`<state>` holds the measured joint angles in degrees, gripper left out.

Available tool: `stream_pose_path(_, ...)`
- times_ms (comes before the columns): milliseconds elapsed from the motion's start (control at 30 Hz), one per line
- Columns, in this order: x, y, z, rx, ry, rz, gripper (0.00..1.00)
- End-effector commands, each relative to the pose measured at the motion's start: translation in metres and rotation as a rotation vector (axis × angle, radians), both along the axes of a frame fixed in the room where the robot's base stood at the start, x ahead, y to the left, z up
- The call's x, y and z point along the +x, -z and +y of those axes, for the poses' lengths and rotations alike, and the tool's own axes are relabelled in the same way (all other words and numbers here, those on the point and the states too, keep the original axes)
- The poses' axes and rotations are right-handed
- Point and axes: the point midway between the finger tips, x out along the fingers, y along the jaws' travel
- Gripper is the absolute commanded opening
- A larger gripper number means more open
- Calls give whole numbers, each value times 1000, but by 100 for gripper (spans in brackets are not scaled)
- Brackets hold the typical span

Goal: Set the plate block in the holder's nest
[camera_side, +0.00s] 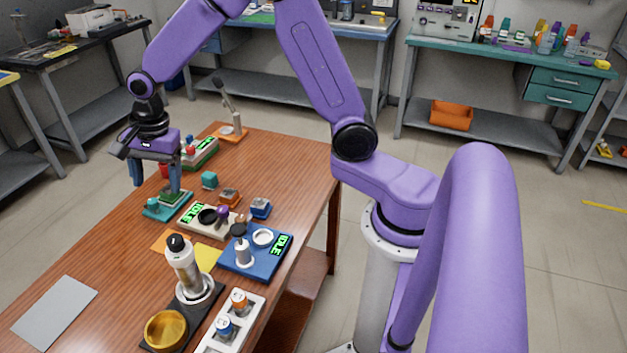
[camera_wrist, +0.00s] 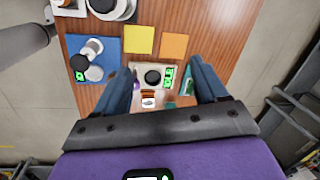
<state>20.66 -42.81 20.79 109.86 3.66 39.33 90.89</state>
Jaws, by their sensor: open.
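My gripper (camera_side: 156,186) is open, its fingers pointing down over the far left part of the wooden table. A teal base (camera_side: 160,209) lies below, with a dark green block (camera_side: 173,197) on it close to the right finger; I cannot tell if they touch. A small teal block (camera_side: 209,180) stands apart to the right. I cannot tell for certain which piece is the plate block or which is the holder's nest. In the wrist view my open fingers (camera_wrist: 161,68) flank a pale device (camera_wrist: 152,76), and a green piece (camera_wrist: 187,80) shows beside the right finger.
A pale device (camera_side: 207,220) with a green display, an orange block (camera_side: 229,198) and a blue block (camera_side: 260,208) stand to the right. A blue unit (camera_side: 256,254), a bottle (camera_side: 184,262) and a white rack (camera_side: 232,322) are nearer. A grey sheet (camera_side: 54,312) lies front left.

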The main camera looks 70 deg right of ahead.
Motion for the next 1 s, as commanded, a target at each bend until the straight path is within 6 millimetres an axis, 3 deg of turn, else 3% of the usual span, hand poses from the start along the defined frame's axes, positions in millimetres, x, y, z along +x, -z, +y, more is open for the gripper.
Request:
stream_pose_path(133, -56, -17, 13, -50, -390, -12, 72)
stream_pose_path(333, -132, -31, 15, -111, -921, -28, 72)
stream_pose_path(700, -264, -41, -23, -197, -1882, -67, 72)
stream_pose_path(833, -294, -40, -39, -215, -2134, -79, 72)
stream_pose_path(1000, -312, -39, -51, -225, -2307, -86, 72)
